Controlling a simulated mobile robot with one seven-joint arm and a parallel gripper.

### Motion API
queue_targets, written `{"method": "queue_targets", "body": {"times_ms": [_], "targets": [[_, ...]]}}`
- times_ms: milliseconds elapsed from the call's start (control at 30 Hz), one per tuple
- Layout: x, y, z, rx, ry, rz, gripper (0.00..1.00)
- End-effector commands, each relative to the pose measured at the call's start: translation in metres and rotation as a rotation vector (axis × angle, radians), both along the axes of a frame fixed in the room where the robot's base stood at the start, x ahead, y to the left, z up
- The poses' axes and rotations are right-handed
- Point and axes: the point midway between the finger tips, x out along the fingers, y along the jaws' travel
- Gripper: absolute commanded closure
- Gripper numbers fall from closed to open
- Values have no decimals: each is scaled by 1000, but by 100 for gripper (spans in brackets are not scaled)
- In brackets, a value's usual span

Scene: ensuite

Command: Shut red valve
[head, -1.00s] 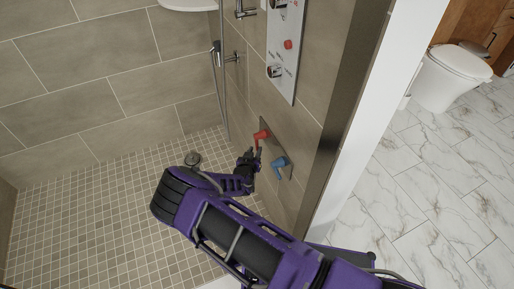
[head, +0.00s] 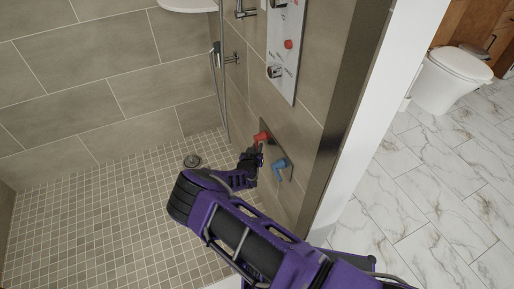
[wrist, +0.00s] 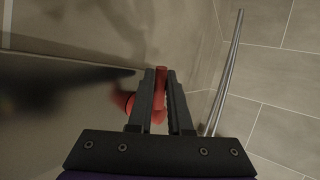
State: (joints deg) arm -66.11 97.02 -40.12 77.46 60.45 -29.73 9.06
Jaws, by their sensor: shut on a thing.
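The red valve (head: 262,137) sits on a small metal plate low on the shower wall, partly hidden by my gripper in the head view. In the wrist view its red handle (wrist: 160,88) lies between my two fingers, with its rounded red body just left of them. My gripper (head: 257,156) is shut on that handle; its fingers also show in the wrist view (wrist: 160,100). The handle's lower part is hidden behind the fingers and the gripper body.
A blue valve (head: 280,168) is on the same plate, close to the right of my gripper. A shower panel (head: 286,60) with knobs hangs above. A metal hose (head: 222,90) runs down the wall to the left. The tiled shower floor (head: 110,225) is clear apart from a drain (head: 192,161).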

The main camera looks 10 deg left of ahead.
Motion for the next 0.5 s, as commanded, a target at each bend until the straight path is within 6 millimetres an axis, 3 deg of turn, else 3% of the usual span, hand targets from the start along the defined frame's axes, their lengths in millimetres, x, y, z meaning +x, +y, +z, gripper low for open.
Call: {"method": "queue_targets", "body": {"times_ms": [233, 500], "targets": [[1, 1, -2, 23, -30, 1, 100], [9, 6, -4, 152, -198, -1, 100]]}}
